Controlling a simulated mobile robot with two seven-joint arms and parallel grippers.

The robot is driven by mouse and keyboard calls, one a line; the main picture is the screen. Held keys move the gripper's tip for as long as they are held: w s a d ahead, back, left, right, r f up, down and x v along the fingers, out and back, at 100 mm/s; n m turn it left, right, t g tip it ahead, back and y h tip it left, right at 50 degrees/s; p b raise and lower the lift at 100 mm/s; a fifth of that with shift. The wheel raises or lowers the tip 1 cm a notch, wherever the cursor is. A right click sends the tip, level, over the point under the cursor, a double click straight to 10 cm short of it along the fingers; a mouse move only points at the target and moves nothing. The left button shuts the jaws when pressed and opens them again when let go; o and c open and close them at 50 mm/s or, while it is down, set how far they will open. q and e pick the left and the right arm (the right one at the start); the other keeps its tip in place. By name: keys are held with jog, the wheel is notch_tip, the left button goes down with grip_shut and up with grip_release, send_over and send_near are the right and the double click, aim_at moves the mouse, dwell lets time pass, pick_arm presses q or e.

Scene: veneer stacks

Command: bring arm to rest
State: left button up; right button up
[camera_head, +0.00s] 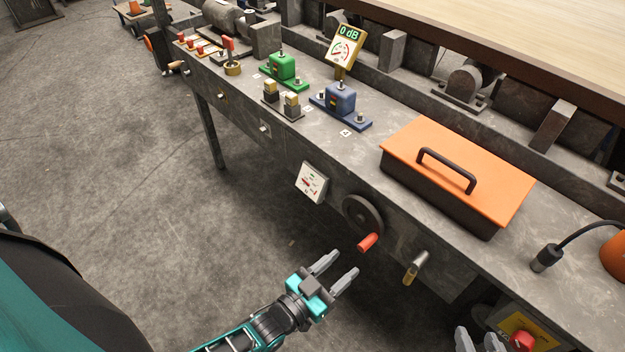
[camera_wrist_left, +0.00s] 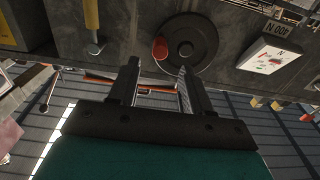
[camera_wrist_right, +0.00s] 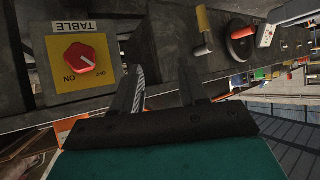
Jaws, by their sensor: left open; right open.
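My left gripper (camera_head: 344,264) is open and empty in the head view, in the air in front of the bench and just below the black handwheel (camera_head: 363,216) with its red knob (camera_head: 368,242). In the left wrist view the open fingers (camera_wrist_left: 157,72) point toward the bench front, with the handwheel (camera_wrist_left: 191,45) beyond them, apart from it. My right gripper (camera_head: 478,340) shows only its grey fingers at the bottom edge of the head view. In the right wrist view its fingers (camera_wrist_right: 162,72) are spread with nothing between them, near the yellow TABLE switch panel (camera_wrist_right: 82,85).
The grey bench (camera_head: 395,105) bears an orange-lidded box (camera_head: 450,165), a green device (camera_head: 283,68), a blue device (camera_head: 340,100) and a dial gauge (camera_head: 345,45). A yellow-tipped lever (camera_head: 412,270) sticks out of the bench front. The floor (camera_head: 110,190) at left is clear.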

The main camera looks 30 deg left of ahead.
dwell(0.4)
pick_arm(q)
jog(key=s+a+r+g+y+p, duration=0.2)
jog(key=s+r+g+p, duration=0.1)
jog(key=r+p, duration=0.2)
jog(key=s+a+r+n+g+y+p, duration=0.1)
jog(key=s+a+r+g+p, duration=0.2)
jog(key=r+p, duration=0.2)
notch_tip(320, 180, up, 4)
jog(key=shift+s+a+f+y, duration=0.15)
jog(key=shift+s+f+y, duration=0.1)
jog(key=shift+s+y, duration=0.15)
pick_arm(e)
jog(key=s+d+r+h, duration=0.1)
jog(key=d+r, duration=0.2)
jog(key=r, duration=0.3)
jog(key=shift+s, duration=0.2)
jog(key=shift+s+f, duration=0.1)
